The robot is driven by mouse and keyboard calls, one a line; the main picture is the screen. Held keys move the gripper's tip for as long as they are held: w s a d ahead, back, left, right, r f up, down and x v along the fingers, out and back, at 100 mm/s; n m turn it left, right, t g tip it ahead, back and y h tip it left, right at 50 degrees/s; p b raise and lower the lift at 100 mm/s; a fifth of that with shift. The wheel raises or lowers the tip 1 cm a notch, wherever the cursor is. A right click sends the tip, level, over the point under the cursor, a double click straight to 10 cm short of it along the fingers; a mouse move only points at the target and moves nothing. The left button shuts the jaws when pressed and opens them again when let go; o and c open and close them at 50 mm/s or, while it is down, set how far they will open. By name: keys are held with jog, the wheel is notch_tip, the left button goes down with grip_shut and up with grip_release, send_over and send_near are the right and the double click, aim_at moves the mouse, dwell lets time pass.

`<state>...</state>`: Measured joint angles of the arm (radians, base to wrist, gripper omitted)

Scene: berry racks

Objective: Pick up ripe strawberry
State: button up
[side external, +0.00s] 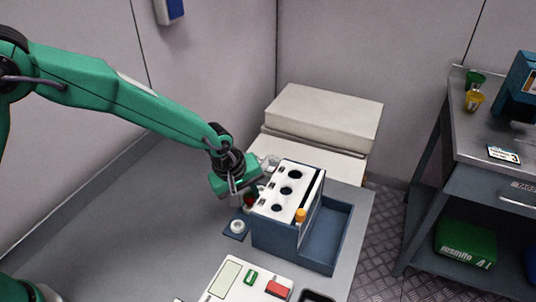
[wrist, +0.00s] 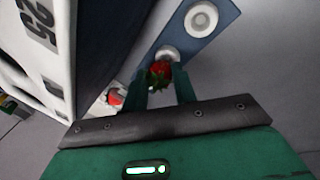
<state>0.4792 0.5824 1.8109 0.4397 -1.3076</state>
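A red strawberry (wrist: 161,69) with green leaves lies between the fingertips of my gripper (wrist: 161,82) in the wrist view. Its leafy end faces the camera. The fingers stand on both sides of it, and I cannot tell whether both touch it. A white ring holder (wrist: 167,52) on a blue strip is right behind the berry; whether the berry rests in it is unclear. In the side view, my gripper (side external: 246,192) is low at the left of the white-topped rack, with the red berry (side external: 250,199) partly hidden at its tips.
The white-topped rack (side external: 272,205) with dark holes and a blue bin (side external: 325,257) stand close to the right. Another red item (wrist: 115,97) shows by the rack in the wrist view. A second white ring (side external: 237,226) sits on the strip. The grey table is clear at left.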

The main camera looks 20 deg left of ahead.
aim_at(247, 195)
notch_tip(247, 195, up, 9)
jog(key=shift+f, duration=0.1)
dwell(0.4)
dwell(0.4)
jog(key=shift+h, duration=0.4)
jog(key=s+d+r, duration=0.2)
jog(key=d, duration=0.1)
jog(key=s+d+r, duration=0.1)
jog(key=d+r, duration=0.1)
jog(key=d, duration=0.1)
jog(key=s+d+r, duration=0.2)
jog(key=d, duration=0.1)
jog(key=shift+s+d+r, duration=0.25)
jog(key=shift+s+r, duration=0.1)
jog(key=shift+r, duration=0.05)
jog(key=shift+f, duration=0.3)
jog(key=shift+f, duration=2.8)
jog(key=shift+f, duration=0.2)
